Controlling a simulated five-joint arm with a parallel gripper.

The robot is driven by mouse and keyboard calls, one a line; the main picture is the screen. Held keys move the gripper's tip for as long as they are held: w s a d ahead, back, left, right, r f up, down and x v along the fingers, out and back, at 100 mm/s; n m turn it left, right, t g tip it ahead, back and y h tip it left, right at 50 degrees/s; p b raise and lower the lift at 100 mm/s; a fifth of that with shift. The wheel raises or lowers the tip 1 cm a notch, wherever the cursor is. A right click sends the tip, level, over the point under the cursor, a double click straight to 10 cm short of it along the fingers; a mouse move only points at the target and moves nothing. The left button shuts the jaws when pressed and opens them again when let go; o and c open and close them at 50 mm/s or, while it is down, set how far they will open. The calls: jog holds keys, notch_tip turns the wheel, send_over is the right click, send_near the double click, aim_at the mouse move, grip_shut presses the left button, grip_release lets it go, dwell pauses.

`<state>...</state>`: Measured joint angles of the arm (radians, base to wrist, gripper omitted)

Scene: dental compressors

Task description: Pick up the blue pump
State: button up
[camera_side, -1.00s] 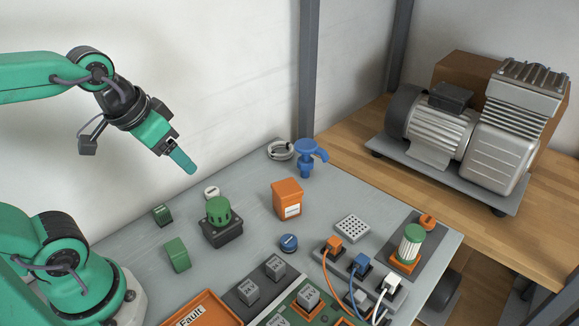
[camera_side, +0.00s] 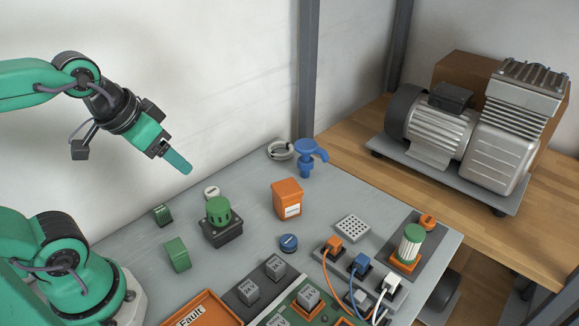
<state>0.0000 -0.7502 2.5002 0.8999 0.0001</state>
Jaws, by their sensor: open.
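The blue pump (camera_side: 307,156) stands upright near the back edge of the grey table, with its spout pointing right. My gripper (camera_side: 180,164) is in the air at the left, above the back left of the table and well apart from the pump. It points down and to the right. Nothing shows between its fingers. From this side the fingers overlap, so the gap between them is hard to see.
A green knob on a dark base (camera_side: 220,222) and green blocks (camera_side: 177,254) are nearer my arm. A compressor (camera_side: 470,130) sits on the wooden bench.

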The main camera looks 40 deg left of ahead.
jog(key=o, duration=0.3)
jog(key=shift+o, duration=0.2)
jog(key=w+r+n+g, duration=0.15)
jog(key=w+r, duration=0.25)
jog(key=w, duration=0.6)
jog(key=n+g, duration=0.4)
jog(key=n, duration=0.1)
send_near(306, 143)
jog(key=f, duration=0.5)
jog(key=shift+s+d+f, duration=0.1)
jog(key=shift+s+f, duration=0.2)
jog(key=shift+w+f+n, duration=0.25)
jog(key=shift+w+f, duration=0.05)
jog(key=shift+f, duration=0.3)
